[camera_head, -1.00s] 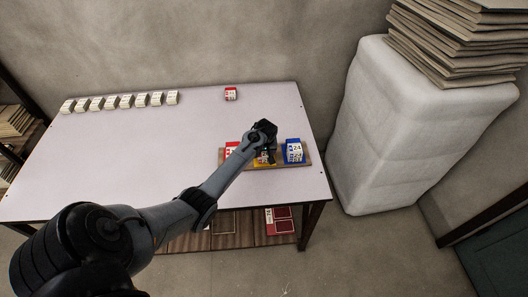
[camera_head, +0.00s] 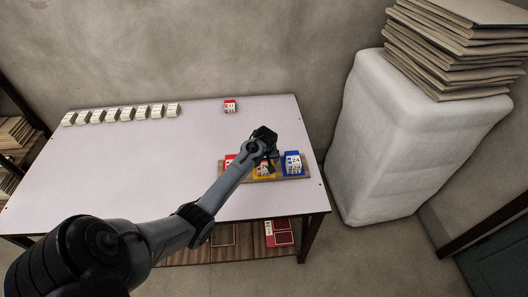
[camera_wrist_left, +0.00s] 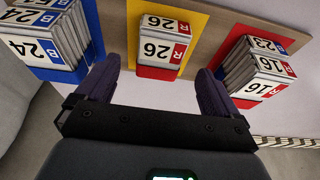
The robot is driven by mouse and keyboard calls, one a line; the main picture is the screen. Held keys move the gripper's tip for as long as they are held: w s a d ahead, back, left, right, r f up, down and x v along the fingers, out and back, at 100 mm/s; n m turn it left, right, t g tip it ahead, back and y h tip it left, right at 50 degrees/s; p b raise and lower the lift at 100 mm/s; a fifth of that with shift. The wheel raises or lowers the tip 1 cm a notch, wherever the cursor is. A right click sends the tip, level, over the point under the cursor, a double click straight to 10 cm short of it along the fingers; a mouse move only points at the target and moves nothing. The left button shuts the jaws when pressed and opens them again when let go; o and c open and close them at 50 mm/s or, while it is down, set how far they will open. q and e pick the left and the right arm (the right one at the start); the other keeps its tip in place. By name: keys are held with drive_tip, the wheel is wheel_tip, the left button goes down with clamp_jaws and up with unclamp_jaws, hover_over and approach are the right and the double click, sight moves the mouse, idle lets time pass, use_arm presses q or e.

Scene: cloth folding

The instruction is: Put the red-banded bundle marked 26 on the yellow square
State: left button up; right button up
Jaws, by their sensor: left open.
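The red-banded bundle marked 26 (camera_wrist_left: 161,50) sits on the yellow square (camera_wrist_left: 196,25) in the left wrist view. My left gripper (camera_wrist_left: 157,72) is open, with one finger on each side in front of the bundle and visible gaps between. In the head view the bundle (camera_head: 263,170) shows below the gripper (camera_head: 270,162), on the yellow square (camera_head: 258,178), partly covered by the fingers. My right gripper is not in view.
The board (camera_head: 222,173) also has a blue square with bundles marked 24 (camera_head: 293,162) and a red square with bundles marked 16 and 23 (camera_wrist_left: 258,68). One red-banded bundle (camera_head: 230,106) stands at the back; several pale bundles (camera_head: 126,113) line the back left. The table's middle is clear.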

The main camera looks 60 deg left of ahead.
use_arm(q)
drive_tip(key=w+p+v, duration=0.1)
drive_tip(key=v, duration=0.6)
drive_tip(key=s+d+f+m+t, duration=0.1)
drive_tip(key=s+d+f+m, duration=0.1)
drive_tip(key=s+d+m, duration=0.65)
drive_tip(key=s+d+f+m+t, duration=0.15)
drive_tip(key=s+d, duration=0.35)
drive_tip(key=d, duration=0.9)
drive_tip(key=s+d+r+m+h, duration=0.3)
drive_tip(key=s+d+r+m, duration=0.1)
drive_tip(key=s+d, duration=0.6)
drive_tip(key=d, duration=0.3)
drive_tip(key=shift+s+r+m, duration=0.2)
drive_tip(key=shift+s+m, duration=0.05)
drive_tip(key=shift+m, duration=0.15)
drive_tip(key=shift+r+p, duration=0.1)
drive_tip(key=shift+p, duration=0.2)
